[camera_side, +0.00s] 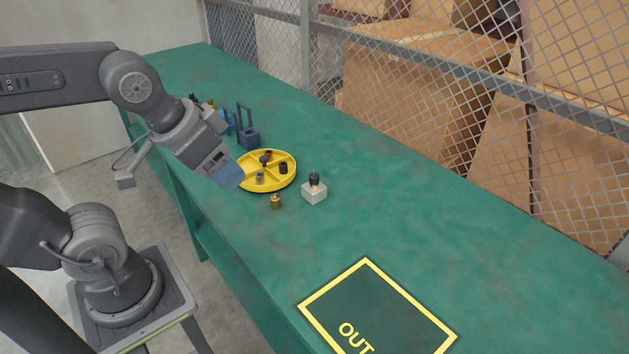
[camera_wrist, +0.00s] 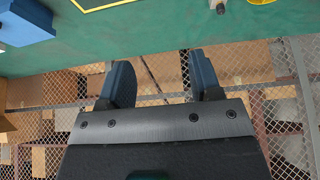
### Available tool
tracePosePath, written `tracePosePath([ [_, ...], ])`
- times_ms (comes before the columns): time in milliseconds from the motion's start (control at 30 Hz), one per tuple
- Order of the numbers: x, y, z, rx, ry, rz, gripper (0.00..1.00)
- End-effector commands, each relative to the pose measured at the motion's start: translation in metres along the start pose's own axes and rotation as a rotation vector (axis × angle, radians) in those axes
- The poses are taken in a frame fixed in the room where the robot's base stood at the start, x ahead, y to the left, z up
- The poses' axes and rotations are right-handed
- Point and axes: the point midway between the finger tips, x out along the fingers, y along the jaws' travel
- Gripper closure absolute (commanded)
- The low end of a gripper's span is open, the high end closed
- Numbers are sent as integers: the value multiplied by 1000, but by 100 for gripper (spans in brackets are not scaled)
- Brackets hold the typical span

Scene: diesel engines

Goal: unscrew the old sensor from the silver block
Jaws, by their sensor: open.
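The silver block (camera_side: 315,194) sits on the green table, right of the yellow round tray, in the side view. The old sensor (camera_side: 314,179), a dark upright cylinder, stands on top of the block. My gripper (camera_side: 232,181) is up and left of the block, beside the tray's left edge in the picture, and does not touch the sensor. In the wrist view my gripper (camera_wrist: 162,78) has its two blue fingers wide apart with nothing between them. A small pale thing at the wrist view's top edge is cut off; I cannot tell if it is the block.
The yellow divided tray (camera_side: 292,179) holds several small dark and grey parts. A brass part (camera_side: 276,201) stands left of the block. Blue items (camera_side: 248,138) stand behind the tray. A yellow-framed OUT area (camera_side: 385,312) lies in front; the table right of the block is clear.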

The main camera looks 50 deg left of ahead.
Motion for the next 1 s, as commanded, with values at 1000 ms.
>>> tracePosePath([
  [1000, 82, -65, -169, 7, -227, -43, 40],
])
